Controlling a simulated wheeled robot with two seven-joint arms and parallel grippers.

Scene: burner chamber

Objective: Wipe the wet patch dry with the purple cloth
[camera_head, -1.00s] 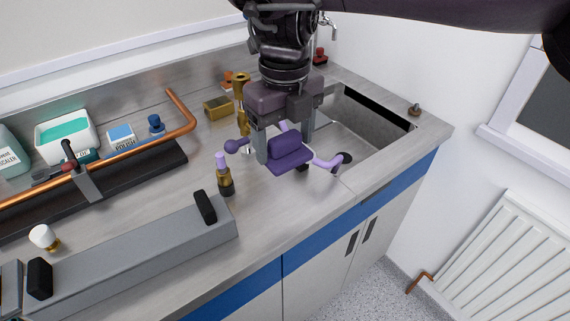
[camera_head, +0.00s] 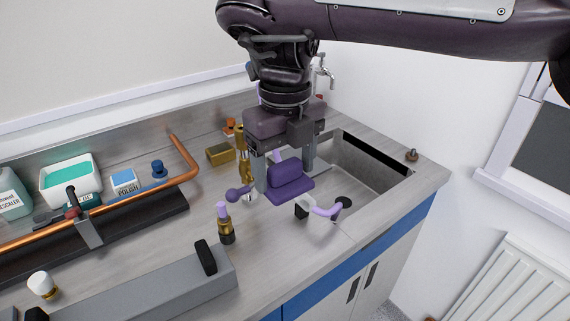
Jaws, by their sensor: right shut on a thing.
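The purple cloth (camera_head: 290,176) is a folded purple pad with a flat lower edge. My right gripper (camera_head: 286,172) comes down from above and is shut on it, one finger at each side. The cloth is over the steel worktop (camera_head: 290,245), left of the sink; I cannot tell whether it touches the surface. I cannot make out a wet patch; the gripper and cloth hide part of the worktop. My left gripper is not in view.
The sink (camera_head: 370,175) lies to the right. A lilac handle (camera_head: 323,211) and a lilac-topped brass fitting (camera_head: 225,224) stand in front of the cloth. Brass pieces (camera_head: 220,154) are behind. A grey bar (camera_head: 150,295) fills the front left. Bare worktop lies front right.

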